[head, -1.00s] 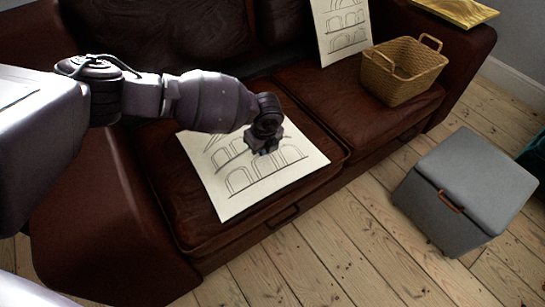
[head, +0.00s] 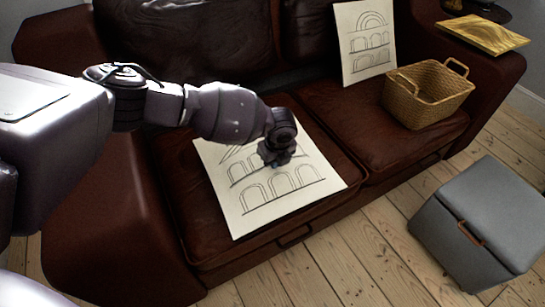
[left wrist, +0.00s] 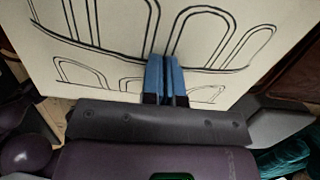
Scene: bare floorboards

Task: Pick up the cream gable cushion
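The cream gable cushion (head: 245,207), printed with dark arches and gable lines, lies flat on the left seat of the brown leather sofa. My left gripper (head: 277,154) points down at the right part of the cushion and hides a bit of it. In the left wrist view the cushion (left wrist: 100,25) fills the space beyond my blue fingertips (left wrist: 166,75). The fingers are close together with a narrow gap, at the cushion's face, and look shut on a pinch of it; the contact itself is hidden. My right gripper is not in view.
A similar cream cushion with arches (head: 364,45) leans on the sofa back. A wicker basket (head: 430,100) stands on the right seat. A gold panel (head: 483,33) lies on the right armrest. A grey storage box (head: 490,215) stands on the floorboards in front.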

